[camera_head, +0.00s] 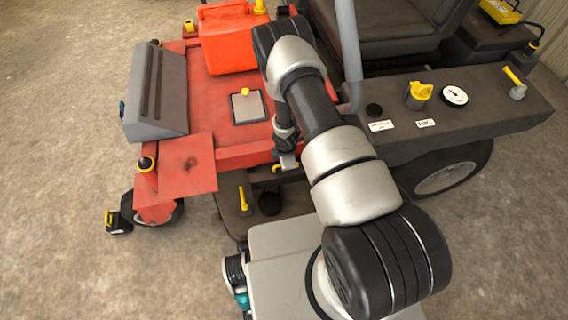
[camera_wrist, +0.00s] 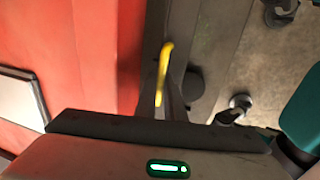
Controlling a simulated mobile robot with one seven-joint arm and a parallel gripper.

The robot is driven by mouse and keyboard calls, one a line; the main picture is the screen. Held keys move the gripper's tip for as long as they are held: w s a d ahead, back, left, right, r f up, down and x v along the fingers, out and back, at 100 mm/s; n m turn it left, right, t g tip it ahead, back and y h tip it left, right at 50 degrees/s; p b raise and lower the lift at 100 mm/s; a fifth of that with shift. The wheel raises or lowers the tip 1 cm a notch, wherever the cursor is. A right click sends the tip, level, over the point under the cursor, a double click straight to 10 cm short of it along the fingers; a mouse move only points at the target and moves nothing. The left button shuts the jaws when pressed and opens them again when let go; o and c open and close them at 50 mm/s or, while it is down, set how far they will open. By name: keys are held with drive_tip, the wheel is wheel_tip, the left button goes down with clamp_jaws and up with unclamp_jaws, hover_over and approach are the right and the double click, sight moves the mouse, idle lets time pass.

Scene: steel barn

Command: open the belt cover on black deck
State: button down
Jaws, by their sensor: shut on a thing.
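The black deck (camera_head: 229,190) of the red mower lies low, beside the red body and partly behind my arm. A dark panel with a yellow handle (camera_head: 278,168) is at its upper edge; I take this for the belt cover, though its outline is mostly hidden. My gripper (camera_head: 288,164) is down at this handle. In the wrist view the yellow handle (camera_wrist: 164,72) runs down between my fingers, and my gripper (camera_wrist: 171,103) is shut on it. The fingertips are partly hidden. I cannot tell how far the cover is raised.
A second yellow handle (camera_head: 243,200) stands on the deck, near a round black cap (camera_head: 269,203). The red body (camera_head: 223,88) carries an orange-red container (camera_head: 227,40) and a grey box (camera_head: 157,92). A dark console (camera_head: 465,105) is at right. Bare floor (camera_head: 60,130) is free at left.

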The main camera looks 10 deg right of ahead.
drive_tip(key=shift+a+f, duration=0.1)
drive_tip(key=shift+a, duration=0.35)
drive_tip(key=c, duration=1.8)
unclamp_jaws()
drive_tip(key=shift+c, duration=0.2)
drive_tip(key=shift+d, duration=0.2)
drive_tip(key=shift+r, duration=0.2)
drive_tip(key=s+r+p, duration=0.1)
drive_tip(key=r+p, duration=0.1)
drive_tip(key=r, duration=0.6)
drive_tip(key=s+r+p, duration=0.2)
drive_tip(key=r, duration=0.6)
drive_tip(key=shift+s+r+p, duration=0.25)
drive_tip(key=shift+r+p, duration=0.1)
drive_tip(key=shift+r, duration=0.05)
drive_tip(key=shift+s, duration=0.1)
